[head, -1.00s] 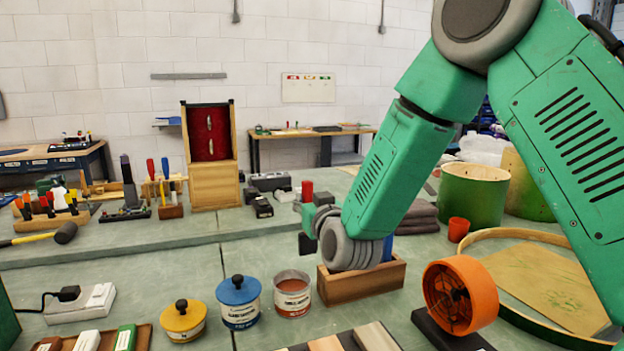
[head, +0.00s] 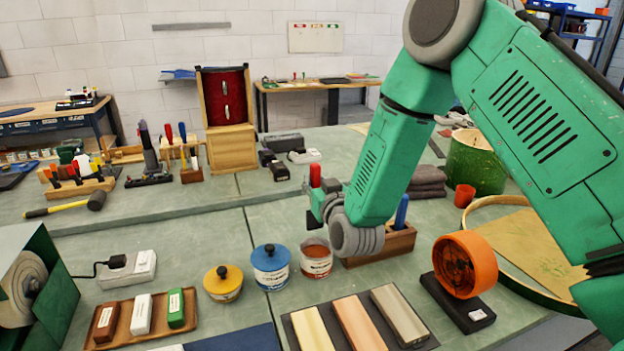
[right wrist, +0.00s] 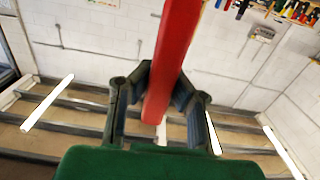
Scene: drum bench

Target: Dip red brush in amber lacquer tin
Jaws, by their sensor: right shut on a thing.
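My right gripper (head: 322,207) is shut on the red brush (head: 315,176). The red handle stands upright above the fingers, and it also shows between the fingers in the right wrist view (right wrist: 172,70). The brush's lower end is not clearly visible. The open tin (head: 316,262), with reddish-amber contents and a white label, stands just below the gripper in the head view. Its label is too small to read surely. I cannot tell whether the brush touches the contents. My left gripper is not in view.
A blue-lidded tin (head: 271,270) and a yellow-lidded tin (head: 222,284) stand left of the open tin. A wooden box (head: 385,246) with a blue handle (head: 402,211) is at right. An orange fan-like wheel (head: 466,264) and colour-sample strips (head: 360,321) are nearer.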

